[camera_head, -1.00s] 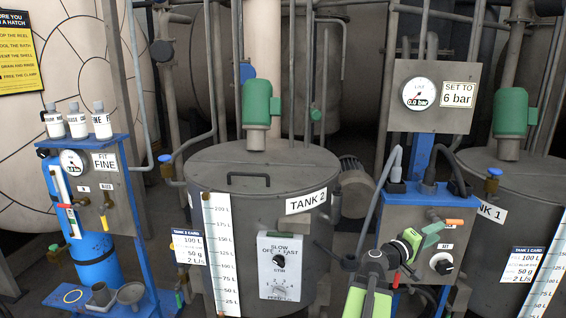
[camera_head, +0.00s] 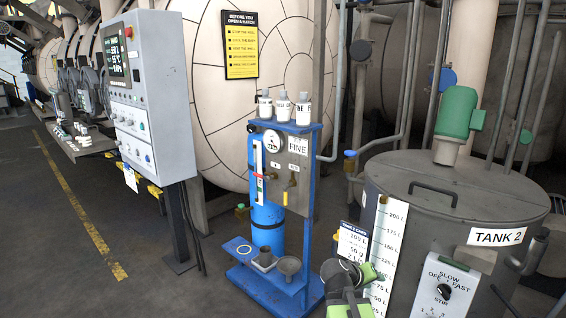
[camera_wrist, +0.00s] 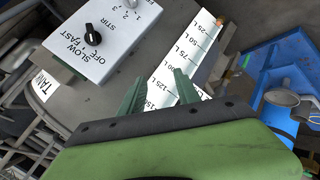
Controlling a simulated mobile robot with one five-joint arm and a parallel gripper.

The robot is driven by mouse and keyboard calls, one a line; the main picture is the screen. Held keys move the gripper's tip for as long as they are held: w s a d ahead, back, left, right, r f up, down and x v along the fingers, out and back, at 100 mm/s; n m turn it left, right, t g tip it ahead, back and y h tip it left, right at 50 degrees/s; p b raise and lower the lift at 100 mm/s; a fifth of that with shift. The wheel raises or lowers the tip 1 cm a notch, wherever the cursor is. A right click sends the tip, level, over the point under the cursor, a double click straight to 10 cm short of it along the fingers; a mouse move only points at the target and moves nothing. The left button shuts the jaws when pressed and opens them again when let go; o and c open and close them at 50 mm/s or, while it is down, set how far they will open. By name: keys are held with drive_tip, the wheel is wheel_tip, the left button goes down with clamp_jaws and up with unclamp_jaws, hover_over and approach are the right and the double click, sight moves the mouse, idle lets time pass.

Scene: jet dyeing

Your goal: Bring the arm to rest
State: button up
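My gripper (camera_head: 368,272) shows at the bottom of the head view, in front of the card and the white litre scale (camera_head: 386,245) of tank 2 (camera_head: 450,195). In the wrist view my gripper (camera_wrist: 158,88) has its two green fingers apart with nothing between them. The litre scale (camera_wrist: 178,70) lies beyond the fingertips, seen upside down, with the grey tank wall around it. I cannot tell how far the fingers are from the tank.
A blue stand (camera_head: 310,185) with bottles, a blue cylinder (camera_head: 265,200) and small vessels on its base is left of the gripper. A grey control cabinet (camera_head: 150,85) stands farther left. A stir switch box (camera_head: 445,285) is on tank 2. Floor at lower left is clear.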

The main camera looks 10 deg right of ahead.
drive_tip(key=s+a+f+n+g+y, duration=0.15)
drive_tip(key=s+a+f+y, duration=0.3)
drive_tip(key=a, duration=0.85)
drive_tip(key=s+a+f+g+y, duration=0.3)
drive_tip(key=a+f+y, duration=0.2)
drive_tip(key=a, duration=0.8)
wheel_tip(320, 180, up, 20)
drive_tip(key=p, duration=2)
drive_tip(key=shift+s+r, duration=0.2)
drive_tip(key=shift+s, duration=0.1)
